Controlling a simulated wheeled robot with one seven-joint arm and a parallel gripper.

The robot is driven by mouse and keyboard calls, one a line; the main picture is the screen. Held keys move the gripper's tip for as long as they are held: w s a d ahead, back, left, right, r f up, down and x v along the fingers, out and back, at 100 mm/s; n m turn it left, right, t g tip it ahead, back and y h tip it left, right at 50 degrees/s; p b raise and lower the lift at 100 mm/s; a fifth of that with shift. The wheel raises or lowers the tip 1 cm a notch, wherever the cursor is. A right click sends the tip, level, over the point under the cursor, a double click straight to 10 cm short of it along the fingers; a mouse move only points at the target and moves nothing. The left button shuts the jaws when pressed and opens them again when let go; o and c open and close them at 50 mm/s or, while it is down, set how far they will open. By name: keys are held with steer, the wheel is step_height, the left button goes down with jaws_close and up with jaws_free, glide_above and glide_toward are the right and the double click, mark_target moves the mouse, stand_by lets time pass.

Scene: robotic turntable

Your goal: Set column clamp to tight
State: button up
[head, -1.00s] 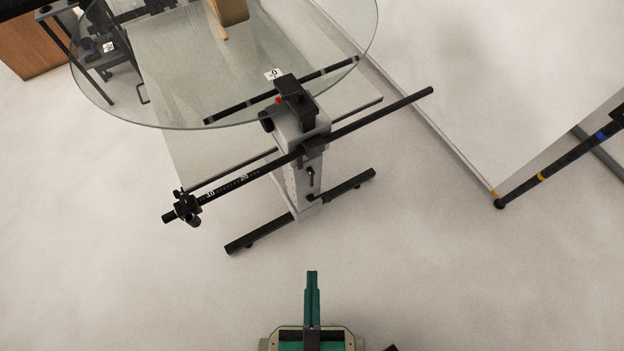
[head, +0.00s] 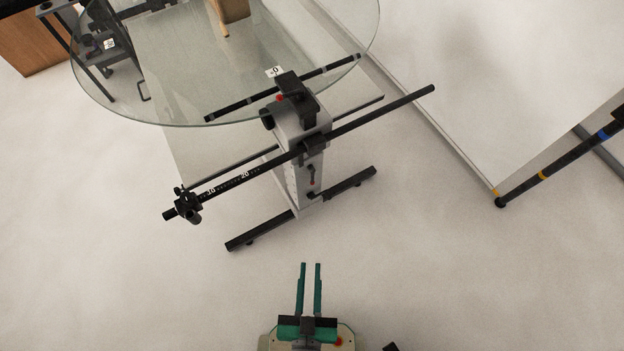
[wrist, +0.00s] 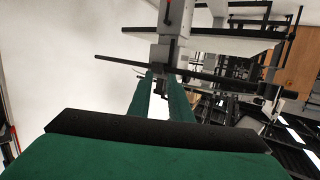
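A grey column (head: 290,180) stands beside the glass turntable and carries black clamp parts. A black clamp block (head: 313,148) holds a long bar across the column. I cannot tell for certain which part is the column clamp, or how tight it is. In the wrist view the column (wrist: 175,20) is beyond the fingers, at the top. My gripper (head: 311,266) has green fingers, apart and empty, over the floor below the column; it also shows in the wrist view (wrist: 160,80).
The glass turntable disc (head: 300,30) lies behind the column. The long scaled bar (head: 380,115) sticks out on both sides, with a knob assembly (head: 186,205) at its left end. Black feet (head: 345,184) spread at the base. A white panel (head: 500,80) is at right. Floor between is clear.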

steer(key=w+a+f+t+h, duration=0.1)
steer(key=w+a+f, duration=0.1)
steer(key=w+f, duration=1)
steer(key=t, duration=0.1)
glide_toward(313, 178)
steer(key=shift+y, duration=0.3)
steer(key=w, duration=0.8)
steer(key=shift+w+d+r, duration=0.1)
steer(key=shift+w+d, duration=0.2)
steer(key=shift+d, duration=0.05)
